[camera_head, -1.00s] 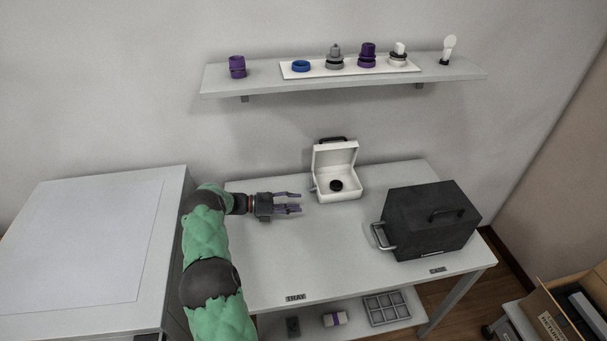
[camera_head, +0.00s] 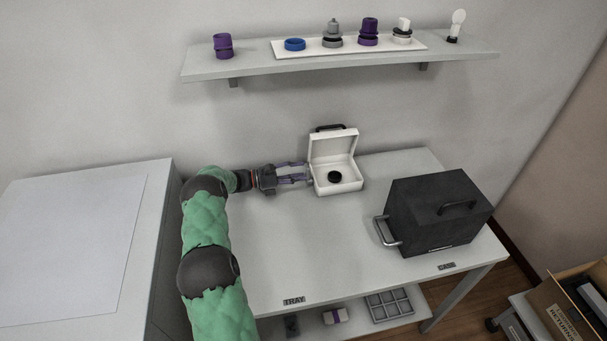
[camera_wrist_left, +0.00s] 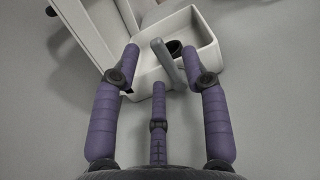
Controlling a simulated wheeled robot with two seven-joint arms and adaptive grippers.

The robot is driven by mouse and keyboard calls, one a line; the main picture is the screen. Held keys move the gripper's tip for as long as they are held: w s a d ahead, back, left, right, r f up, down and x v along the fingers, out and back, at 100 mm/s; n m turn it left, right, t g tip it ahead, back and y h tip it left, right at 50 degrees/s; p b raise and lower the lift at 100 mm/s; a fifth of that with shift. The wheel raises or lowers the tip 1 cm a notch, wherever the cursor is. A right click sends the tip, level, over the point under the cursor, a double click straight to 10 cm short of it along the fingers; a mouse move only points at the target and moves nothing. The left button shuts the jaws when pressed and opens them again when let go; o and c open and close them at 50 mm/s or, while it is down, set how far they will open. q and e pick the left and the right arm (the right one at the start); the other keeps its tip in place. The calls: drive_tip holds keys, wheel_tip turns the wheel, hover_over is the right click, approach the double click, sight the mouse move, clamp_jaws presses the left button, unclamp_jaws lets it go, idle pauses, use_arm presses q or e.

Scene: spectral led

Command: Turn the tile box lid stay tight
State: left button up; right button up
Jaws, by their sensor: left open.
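The white tile box (camera_head: 338,187) stands on the table with its lid (camera_head: 333,146) raised and a dark handle on the lid's top edge. A black round piece (camera_head: 334,177) sits inside the box. In the left wrist view a grey lever (camera_wrist_left: 168,64), apparently the lid stay, runs along the box's near side. My left gripper (camera_head: 306,174) is at the box's left side. In the left wrist view its purple fingers (camera_wrist_left: 167,66) are spread, with the lever between their tips; I cannot tell whether they touch it. My right gripper is not in view.
A black case (camera_head: 440,212) with handles stands on the table's right. A wall shelf (camera_head: 255,68) above holds purple, blue, grey and white parts. A compartment tray (camera_head: 388,304) lies on the lower shelf. The table's front middle is clear.

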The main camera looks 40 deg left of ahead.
use_arm(q)
drive_tip(key=shift+x, duration=1.15)
clamp_jaws()
drive_tip(key=shift+d+m, duration=0.1)
drive_tip(key=shift+m, duration=0.2)
drive_tip(key=m, duration=0.1)
drive_tip(key=s+d+m+b, duration=0.1)
drive_tip(key=m, duration=0.1)
drive_tip(key=shift+f, duration=0.1)
drive_tip(key=shift+s+d+f+m+b, duration=0.15)
drive_tip(key=shift+d+m+b, duration=0.15)
drive_tip(key=shift+m, duration=0.55)
drive_tip(key=shift+s+d+f+m+b, duration=0.1)
drive_tip(key=shift+s+d+m+b, duration=0.2)
drive_tip(key=shift+m, duration=0.55)
drive_tip(key=shift+w+a, duration=0.1)
drive_tip(key=shift+a, duration=0.05)
